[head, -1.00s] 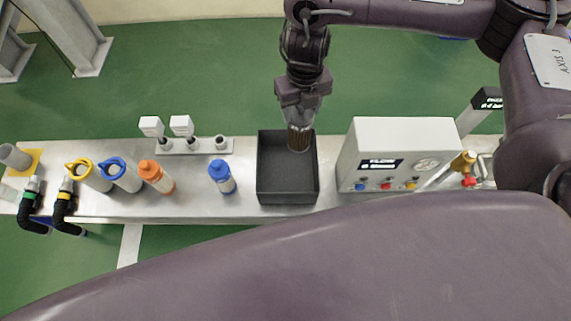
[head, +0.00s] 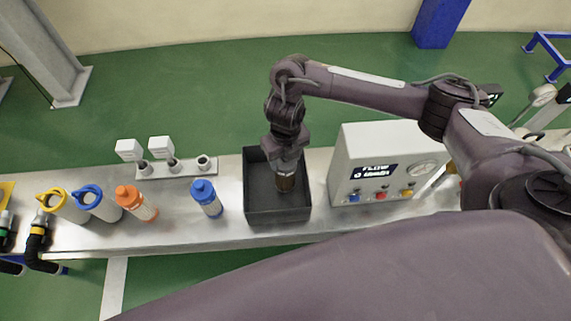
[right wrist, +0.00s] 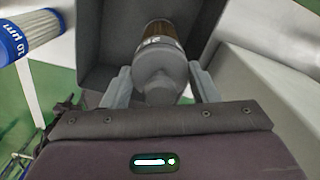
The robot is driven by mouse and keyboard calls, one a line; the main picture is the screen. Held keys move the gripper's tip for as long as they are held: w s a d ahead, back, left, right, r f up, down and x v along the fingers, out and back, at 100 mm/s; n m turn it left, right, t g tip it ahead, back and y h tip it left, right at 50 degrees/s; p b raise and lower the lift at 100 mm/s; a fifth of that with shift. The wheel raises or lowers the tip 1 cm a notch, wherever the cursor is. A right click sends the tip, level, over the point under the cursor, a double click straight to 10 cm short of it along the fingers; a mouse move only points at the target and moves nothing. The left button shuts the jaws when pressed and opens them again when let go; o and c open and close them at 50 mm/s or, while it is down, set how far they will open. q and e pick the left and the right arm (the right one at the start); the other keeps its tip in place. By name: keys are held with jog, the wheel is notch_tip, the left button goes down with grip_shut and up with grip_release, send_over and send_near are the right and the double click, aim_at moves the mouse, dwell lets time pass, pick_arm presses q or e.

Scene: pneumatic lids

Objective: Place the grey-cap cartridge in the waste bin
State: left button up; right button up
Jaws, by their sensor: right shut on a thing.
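The grey-cap cartridge (right wrist: 163,70) is between the fingers of my right gripper (head: 285,158), which is shut on its grey cap. Its brown pleated body (head: 286,183) points down into the dark waste bin (head: 262,215). It hangs inside the bin's outline in the head view; I cannot tell whether its lower end touches the bin floor. The bin (right wrist: 95,50) also shows around the cartridge in the right wrist view. My left gripper is not in view.
A blue-cap cartridge (head: 206,198) stands left of the bin, then an orange-cap cartridge (head: 137,203). The grey-white control box (head: 380,160) stands close on the bin's right. Two housings with blue (head: 98,203) and yellow (head: 62,206) rings are further left. The bench front (head: 180,233) is clear.

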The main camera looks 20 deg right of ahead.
jog(key=shift+f+b, duration=0.55)
jog(key=shift+f, duration=1.05)
jog(key=o, duration=1.6)
jog(key=shift+r, duration=0.25)
notch_tip(320, 180, up, 11)
jog(key=p, duration=0.4)
jog(key=shift+f+p, duration=0.2)
jog(key=shift+p, duration=0.15)
jog(key=shift+r, duration=0.55)
